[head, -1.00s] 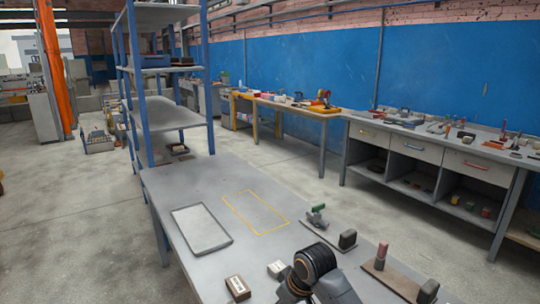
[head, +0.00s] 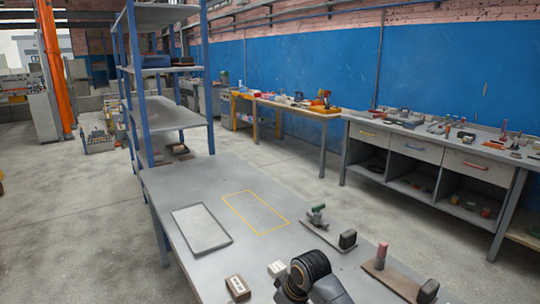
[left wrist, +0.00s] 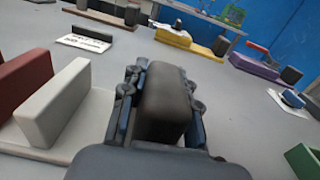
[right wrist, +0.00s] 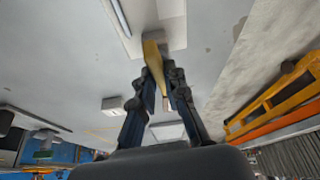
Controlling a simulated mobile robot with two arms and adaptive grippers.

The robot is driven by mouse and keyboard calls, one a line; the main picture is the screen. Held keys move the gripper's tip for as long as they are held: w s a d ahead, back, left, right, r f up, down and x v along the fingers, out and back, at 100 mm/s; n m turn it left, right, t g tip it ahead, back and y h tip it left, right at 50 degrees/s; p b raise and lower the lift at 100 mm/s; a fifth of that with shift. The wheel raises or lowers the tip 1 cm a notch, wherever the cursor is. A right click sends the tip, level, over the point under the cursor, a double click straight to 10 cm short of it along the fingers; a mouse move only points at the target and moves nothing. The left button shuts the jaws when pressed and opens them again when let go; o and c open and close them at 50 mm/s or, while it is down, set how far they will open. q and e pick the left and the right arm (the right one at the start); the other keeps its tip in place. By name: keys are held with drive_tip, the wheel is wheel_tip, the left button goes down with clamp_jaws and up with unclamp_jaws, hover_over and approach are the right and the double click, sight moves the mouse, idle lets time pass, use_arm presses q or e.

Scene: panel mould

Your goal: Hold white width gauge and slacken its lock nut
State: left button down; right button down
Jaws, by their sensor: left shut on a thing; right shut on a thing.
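My left gripper (left wrist: 155,100) is shut on an upright dark grey block (left wrist: 165,98) in the left wrist view. A pale plate (left wrist: 92,115) with an upright white block (left wrist: 54,103), apparently the white width gauge, lies just left of it. In the right wrist view my right gripper (right wrist: 157,82) is shut on a narrow yellow handle (right wrist: 153,55), whose far end reaches a pale plate (right wrist: 130,28). I cannot tell whether this handle belongs to the lock nut or a tool. The head view shows neither set of fingertips.
The grey table bears an empty tray (head: 201,246), a yellow outlined rectangle (head: 257,230), a labelled brown block (head: 237,287) and a small white block (head: 277,267). Gauges with green (head: 317,207) and red (head: 382,252) upright parts stand along its right side.

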drive_tip(key=shift+w+n+g+y, duration=0.1)
drive_tip(key=shift+n+g+y, duration=0.25)
drive_tip(key=shift+n, duration=1.05)
drive_tip(key=c, duration=1.4)
unclamp_jaws()
drive_tip(key=shift+o, duration=0.2)
drive_tip(key=shift+d+r, duration=0.1)
drive_tip(key=shift+r, duration=0.05)
drive_tip(key=v, duration=1.1)
drive_tip(key=shift+r, duration=0.4)
drive_tip(key=shift+d, duration=0.15)
use_arm(q)
drive_tip(key=c, duration=0.9)
unclamp_jaws()
